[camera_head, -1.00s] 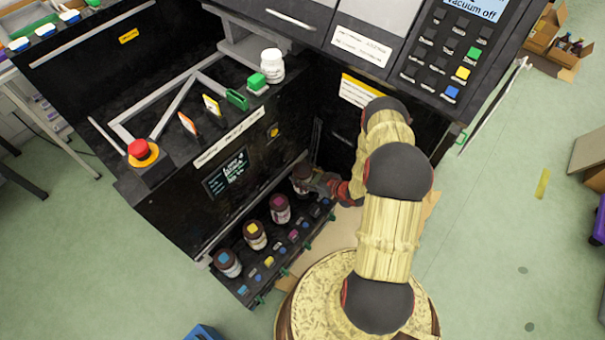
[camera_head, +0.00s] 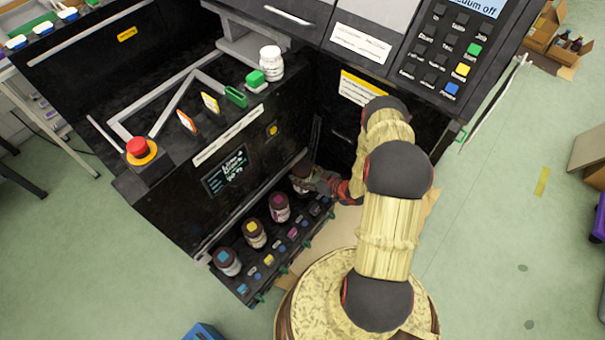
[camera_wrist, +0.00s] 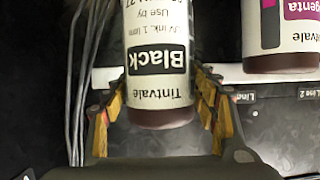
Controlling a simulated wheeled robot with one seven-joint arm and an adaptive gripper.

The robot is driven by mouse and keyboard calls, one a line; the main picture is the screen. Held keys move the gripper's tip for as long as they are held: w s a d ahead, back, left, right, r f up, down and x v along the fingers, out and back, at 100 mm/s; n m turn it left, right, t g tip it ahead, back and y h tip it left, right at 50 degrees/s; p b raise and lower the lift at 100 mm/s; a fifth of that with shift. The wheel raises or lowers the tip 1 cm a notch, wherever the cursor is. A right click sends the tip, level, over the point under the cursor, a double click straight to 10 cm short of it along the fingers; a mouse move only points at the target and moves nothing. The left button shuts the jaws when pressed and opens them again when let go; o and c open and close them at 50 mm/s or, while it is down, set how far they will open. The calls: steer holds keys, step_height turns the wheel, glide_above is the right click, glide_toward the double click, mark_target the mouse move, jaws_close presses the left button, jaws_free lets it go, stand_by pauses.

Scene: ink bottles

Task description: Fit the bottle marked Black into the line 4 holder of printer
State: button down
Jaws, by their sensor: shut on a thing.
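The bottle marked Black (camera_wrist: 158,60) stands between my gripper's yellow-padded fingers in the wrist view, its label upside down in that picture. My gripper (camera_wrist: 160,88) is shut on it. In the head view my gripper (camera_head: 322,182) is at the right end of the printer's bottle row, and the bottle (camera_head: 301,175) shows partly beside it. The printer (camera_head: 160,190) is the large black machine. The holder under the bottle is hidden, so I cannot tell whether the bottle is seated in it.
The magenta bottle (camera_head: 279,208) stands close by, also in the wrist view (camera_wrist: 281,40). A yellow-marked bottle (camera_head: 254,234) and a blue-marked bottle (camera_head: 227,262) stand farther along the row. Grey cables (camera_wrist: 82,70) hang beside my gripper. A white bottle (camera_head: 271,62) stands on top.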

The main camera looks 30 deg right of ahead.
steer(key=shift+f, duration=1.25)
stand_by(0.3)
steer(key=shift+f, duration=0.65)
steer(key=shift+f, duration=0.4)
stand_by(0.3)
steer(key=c, duration=0.5)
jaws_free()
